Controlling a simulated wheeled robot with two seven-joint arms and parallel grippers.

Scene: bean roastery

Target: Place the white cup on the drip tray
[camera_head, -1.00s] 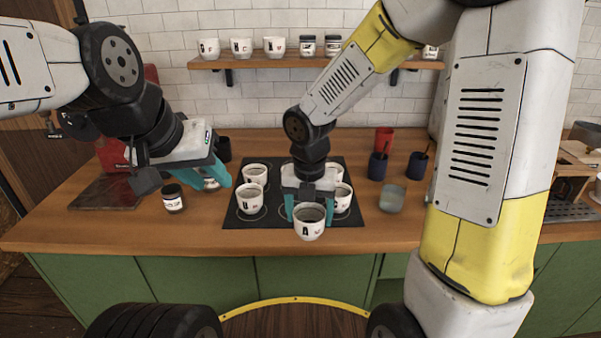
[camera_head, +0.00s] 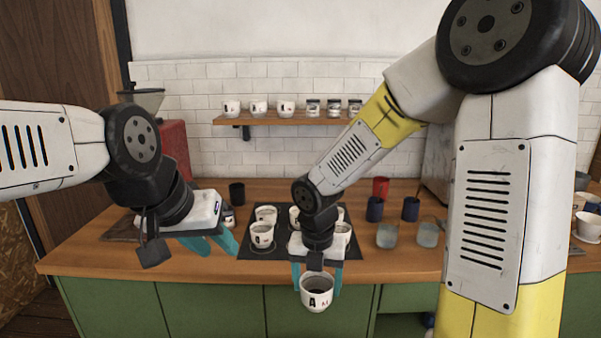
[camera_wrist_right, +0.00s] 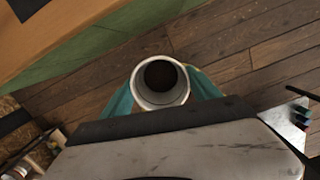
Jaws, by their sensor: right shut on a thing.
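The white cup (camera_head: 317,292), marked with a letter A, is held upright by my right gripper (camera_head: 317,280) in front of the counter's front edge. In the right wrist view the cup (camera_wrist_right: 160,82) sits between the teal fingers, with the wooden floor below it and dark contents inside. My left gripper (camera_head: 212,244) is empty over the left part of the counter, its teal fingers slightly apart. The drip tray cannot be made out in the head view now; the right side is largely covered by my right arm.
More white cups (camera_head: 262,236) stand on the black mat (camera_head: 258,252). Two glass tumblers (camera_head: 387,236), dark blue cups (camera_head: 375,209) and a red cup (camera_head: 381,187) stand to its right. A wall shelf (camera_head: 290,119) holds cups and jars. Cups also stand at far right.

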